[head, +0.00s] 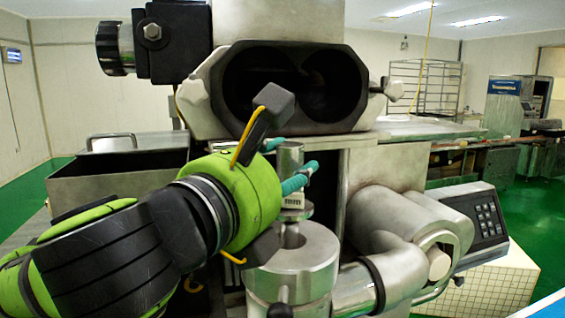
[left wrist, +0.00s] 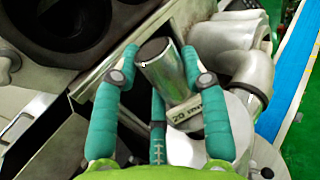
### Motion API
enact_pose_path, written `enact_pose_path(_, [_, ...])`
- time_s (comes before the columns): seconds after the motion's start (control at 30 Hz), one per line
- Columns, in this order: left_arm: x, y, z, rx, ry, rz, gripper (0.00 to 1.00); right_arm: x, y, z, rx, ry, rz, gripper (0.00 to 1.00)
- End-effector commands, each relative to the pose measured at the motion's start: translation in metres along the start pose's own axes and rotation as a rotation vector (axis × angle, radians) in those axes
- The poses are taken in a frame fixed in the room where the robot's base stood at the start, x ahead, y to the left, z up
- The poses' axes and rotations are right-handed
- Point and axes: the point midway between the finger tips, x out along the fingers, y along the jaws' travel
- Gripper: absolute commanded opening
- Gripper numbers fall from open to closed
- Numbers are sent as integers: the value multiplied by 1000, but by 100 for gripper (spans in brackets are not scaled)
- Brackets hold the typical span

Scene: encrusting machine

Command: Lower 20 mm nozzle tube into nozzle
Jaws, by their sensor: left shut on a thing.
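The 20 mm nozzle tube (head: 290,158) is a shiny metal cylinder with a "mm" label on its lower part. My left gripper (head: 294,156) is shut on it with teal fingers, one on each side. The tube looks upright, directly over the nozzle (head: 293,262), a wide metal cylinder with a round opening in its top. The tube's lower end is near that opening; I cannot tell whether it touches or has entered. In the left wrist view the tube (left wrist: 166,72) stands between the fingers with a "20 mm" label facing the gripper. My right gripper is not in view.
The machine's twin-bore housing (head: 290,85) stands just behind and above the tube. A thick metal pipe elbow (head: 410,235) and a keypad box (head: 475,218) are to the right. A metal bin (head: 115,172) is at left, behind my arm.

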Motion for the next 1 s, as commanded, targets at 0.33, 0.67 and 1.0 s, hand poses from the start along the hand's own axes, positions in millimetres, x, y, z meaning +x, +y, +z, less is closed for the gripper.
enact_pose_path(0.33, [0,0,-27,1,-3,0,0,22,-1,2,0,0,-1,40])
enact_pose_path(0.67, [0,0,-38,0,-3,1,0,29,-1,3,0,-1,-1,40])
enact_pose_path(1.0, [0,0,-38,0,-3,0,72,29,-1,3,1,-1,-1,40])
